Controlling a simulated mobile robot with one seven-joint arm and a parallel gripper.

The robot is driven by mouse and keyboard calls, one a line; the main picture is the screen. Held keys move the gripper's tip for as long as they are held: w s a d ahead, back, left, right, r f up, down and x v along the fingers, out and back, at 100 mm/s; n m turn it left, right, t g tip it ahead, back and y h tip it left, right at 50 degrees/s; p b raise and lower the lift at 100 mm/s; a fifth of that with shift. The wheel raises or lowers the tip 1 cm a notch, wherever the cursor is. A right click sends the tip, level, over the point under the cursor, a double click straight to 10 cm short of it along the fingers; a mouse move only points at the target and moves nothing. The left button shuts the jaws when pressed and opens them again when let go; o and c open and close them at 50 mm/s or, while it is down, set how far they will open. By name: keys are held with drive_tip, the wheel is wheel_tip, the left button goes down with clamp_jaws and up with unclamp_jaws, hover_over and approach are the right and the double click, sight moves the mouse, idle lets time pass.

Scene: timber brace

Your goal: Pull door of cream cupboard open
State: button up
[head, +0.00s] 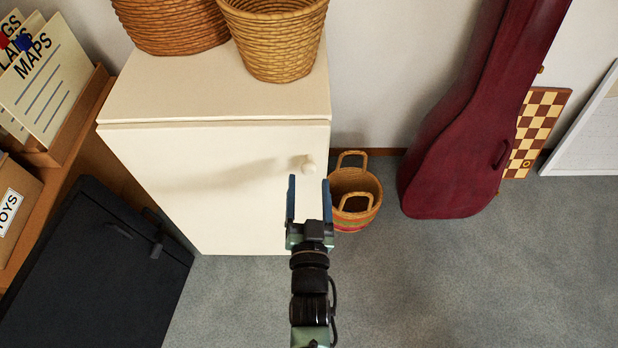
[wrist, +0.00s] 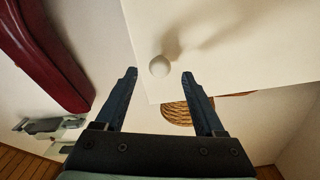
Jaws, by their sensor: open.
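The cream cupboard (head: 220,80) stands against the wall in the head view. Its door (head: 220,185) looks shut and faces me, with a round cream knob (head: 308,165) near the upper right edge. My gripper (head: 309,182) is in front of the door, just below the knob in the picture, with its fingers apart. In the wrist view the knob (wrist: 159,66) lies beyond and between the two open fingertips (wrist: 160,74) of my gripper. I cannot tell whether the knob is within finger depth. Nothing is held.
Wicker baskets (head: 272,45) stand on the cupboard top. A small woven basket (head: 355,190) sits on the floor right of the cupboard, near a dark red instrument case (head: 455,150). A black case (head: 95,265) leans at left. Carpet (head: 480,280) at right is clear.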

drive_tip(key=shift+w, duration=1.35)
drive_tip(key=shift+c, duration=0.2)
clamp_jaws()
